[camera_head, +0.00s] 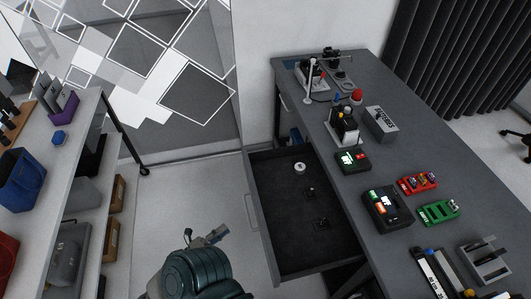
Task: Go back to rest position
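The arm of my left gripper (212,238) comes up from the bottom edge as a dark teal rounded link. The small grey gripper end shows just past it, over the open floor between the left shelf and the table. It is to the left of the open drawer (275,240) and apart from it. The fingers are too small and too hidden by the arm to tell whether they are open or shut. No held object can be made out. My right gripper is not in view.
The dark grey table (375,85) carries a black charger-like box (388,208), red (418,183) and green (438,212) holders, and other devices. Its drawer sticks out leftward with a few small items inside. A shelf (75,155) with bins stands left. Floor (190,195) between is clear.

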